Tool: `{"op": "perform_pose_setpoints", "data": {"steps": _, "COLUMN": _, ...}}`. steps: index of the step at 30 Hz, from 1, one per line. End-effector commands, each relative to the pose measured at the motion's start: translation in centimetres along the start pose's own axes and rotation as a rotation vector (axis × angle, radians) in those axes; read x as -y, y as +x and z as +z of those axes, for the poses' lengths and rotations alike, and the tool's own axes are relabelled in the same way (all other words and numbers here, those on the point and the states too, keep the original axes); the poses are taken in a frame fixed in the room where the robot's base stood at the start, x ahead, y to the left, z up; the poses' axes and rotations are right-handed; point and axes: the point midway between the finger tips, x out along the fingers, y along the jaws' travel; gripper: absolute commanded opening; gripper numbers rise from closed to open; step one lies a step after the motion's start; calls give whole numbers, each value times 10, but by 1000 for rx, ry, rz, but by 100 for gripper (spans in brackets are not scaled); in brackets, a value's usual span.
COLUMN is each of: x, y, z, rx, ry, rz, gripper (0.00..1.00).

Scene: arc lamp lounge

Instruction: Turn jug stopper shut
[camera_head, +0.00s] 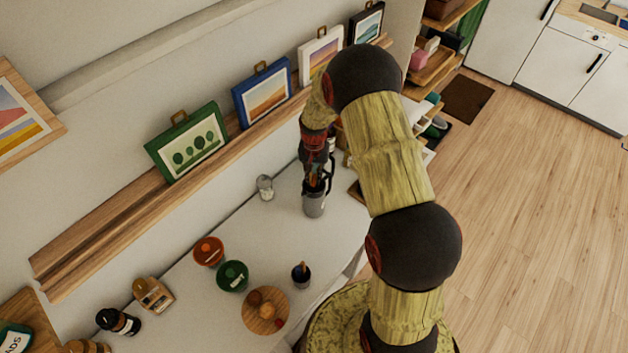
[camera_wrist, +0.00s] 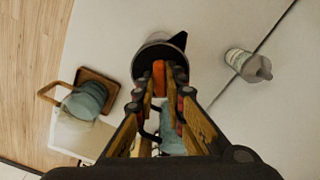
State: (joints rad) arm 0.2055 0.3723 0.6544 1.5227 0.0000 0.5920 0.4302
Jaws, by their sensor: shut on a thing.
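The grey jug (camera_head: 314,203) stands upright on the white counter, under my gripper (camera_head: 316,182). In the wrist view the jug (camera_wrist: 152,60) shows from above, with a dark spout pointing to the upper right. An orange stopper handle (camera_wrist: 158,78) stands at its top. My gripper, in the wrist view (camera_wrist: 167,84), comes down over the jug with its fingers closed on the stopper, one on each side. How far the stopper is turned cannot be told, as the fingers cover part of it.
A small clear shaker (camera_head: 265,187) stands left of the jug. A red bowl (camera_head: 208,251), a green bowl (camera_head: 232,276), a round wooden board (camera_head: 265,310) and a dark cup (camera_head: 301,274) stand nearer. Framed pictures (camera_head: 188,143) line the wall ledge. A wooden tray (camera_wrist: 98,84) lies left of the jug in the wrist view.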

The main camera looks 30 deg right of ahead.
Motion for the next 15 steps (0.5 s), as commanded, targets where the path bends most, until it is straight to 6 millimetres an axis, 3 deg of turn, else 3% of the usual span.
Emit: {"op": "perform_pose_setpoints", "data": {"steps": 15, "x": 0, "y": 0, "z": -1, "rx": -1, "ry": 419, "rz": -1, "gripper": 0}}
